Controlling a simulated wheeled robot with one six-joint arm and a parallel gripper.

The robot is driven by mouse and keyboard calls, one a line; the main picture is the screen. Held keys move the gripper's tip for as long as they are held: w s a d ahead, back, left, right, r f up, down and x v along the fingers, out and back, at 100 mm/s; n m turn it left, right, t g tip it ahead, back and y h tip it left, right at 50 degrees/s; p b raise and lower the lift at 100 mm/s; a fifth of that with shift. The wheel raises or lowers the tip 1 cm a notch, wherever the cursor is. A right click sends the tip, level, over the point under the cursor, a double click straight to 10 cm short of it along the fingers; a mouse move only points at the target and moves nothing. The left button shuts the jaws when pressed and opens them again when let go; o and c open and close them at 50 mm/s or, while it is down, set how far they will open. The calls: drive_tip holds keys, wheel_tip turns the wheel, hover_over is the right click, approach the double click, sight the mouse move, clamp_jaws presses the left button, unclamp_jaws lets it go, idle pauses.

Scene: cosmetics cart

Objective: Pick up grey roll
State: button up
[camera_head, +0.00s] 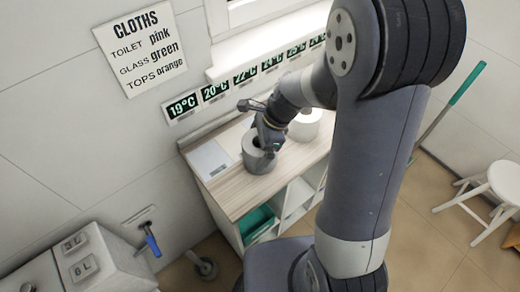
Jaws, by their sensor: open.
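The grey roll (258,161) stands upright on the wood-look top of a low shelf unit (232,192). My gripper (268,139) is over the grey roll, coming in from the upper right, with its fingers near the roll's top and right side. The gripper covers part of the roll, and I cannot tell whether a finger touches it. The jaws are open. A white roll (304,126) stands just to the right, partly hidden behind my arm.
A pale flat panel (210,160) lies at the top's left end. A row of temperature displays (216,91) is on the wall behind. A green bin (257,222) sits in a shelf compartment. A white stool (490,187) stands far right.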

drive_tip(key=shift+f, duration=0.1)
drive_tip(key=c, duration=0.9)
